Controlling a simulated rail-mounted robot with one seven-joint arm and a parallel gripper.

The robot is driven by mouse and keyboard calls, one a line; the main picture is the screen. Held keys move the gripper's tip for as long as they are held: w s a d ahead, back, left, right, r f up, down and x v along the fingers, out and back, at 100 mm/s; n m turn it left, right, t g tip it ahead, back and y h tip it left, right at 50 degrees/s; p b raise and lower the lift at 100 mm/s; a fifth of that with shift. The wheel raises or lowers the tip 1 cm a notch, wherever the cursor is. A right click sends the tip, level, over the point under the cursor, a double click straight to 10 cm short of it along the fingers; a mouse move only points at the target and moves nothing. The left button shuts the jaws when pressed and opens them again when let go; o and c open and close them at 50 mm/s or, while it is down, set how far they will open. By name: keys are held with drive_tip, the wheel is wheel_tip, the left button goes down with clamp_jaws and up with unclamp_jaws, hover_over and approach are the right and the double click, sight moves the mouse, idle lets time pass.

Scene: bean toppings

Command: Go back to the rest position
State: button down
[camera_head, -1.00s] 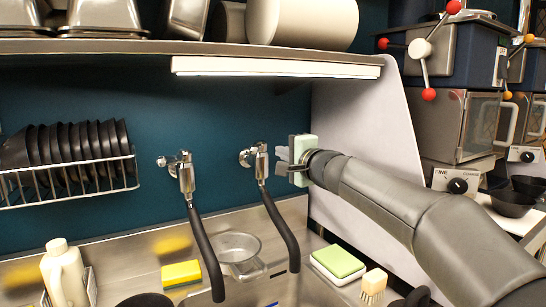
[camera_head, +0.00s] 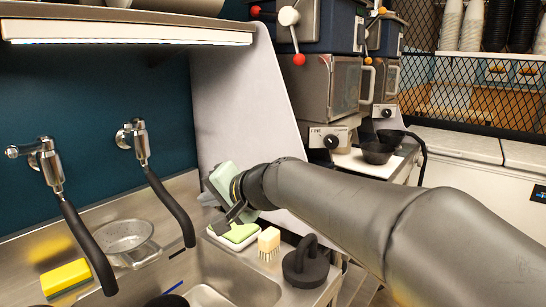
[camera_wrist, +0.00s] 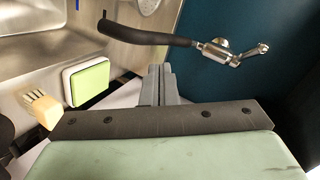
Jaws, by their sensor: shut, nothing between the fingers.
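My gripper (camera_head: 217,207) is in the middle of the head view, over the right end of the sink counter and in front of the grey side panel. Its fingers point left, towards the taps, and it carries nothing. In the wrist view my gripper (camera_wrist: 162,84) shows its grey fingers together with nothing between them. A green and white sponge (camera_head: 236,235) lies on the counter just below it, partly hidden by it. The sponge also shows in the wrist view (camera_wrist: 87,81), apart from the fingers.
Two taps with black spouts (camera_head: 172,207) (camera_head: 85,245) stand at the left. A brush (camera_head: 269,243) and a black round object (camera_head: 305,265) sit on the counter's right end. A strainer (camera_head: 128,240) and yellow sponge (camera_head: 66,277) lie left. Machines (camera_head: 330,85) and black bowls (camera_head: 377,151) stand behind right.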

drive_tip(key=s+d+f+n+g+h+p, duration=0.1)
drive_tip(key=s+d+f+g+h, duration=0.1)
drive_tip(key=s+d+f, duration=0.4)
drive_tip(key=s+d+f+n+g+h+p, duration=0.1)
drive_tip(key=s+d+f+h, duration=0.4)
drive_tip(key=d, duration=0.7)
drive_tip(key=s+d+f+n+g+h+p, duration=0.1)
drive_tip(key=s+d+f+g+h+p, duration=0.2)
drive_tip(key=s+d+f, duration=0.5)
drive_tip(key=s+d+g, duration=0.1)
drive_tip(key=s+d, duration=0.1)
drive_tip(key=s, duration=0.2)
drive_tip(key=shift+f, duration=0.15)
drive_tip(key=shift+s, duration=0.1)
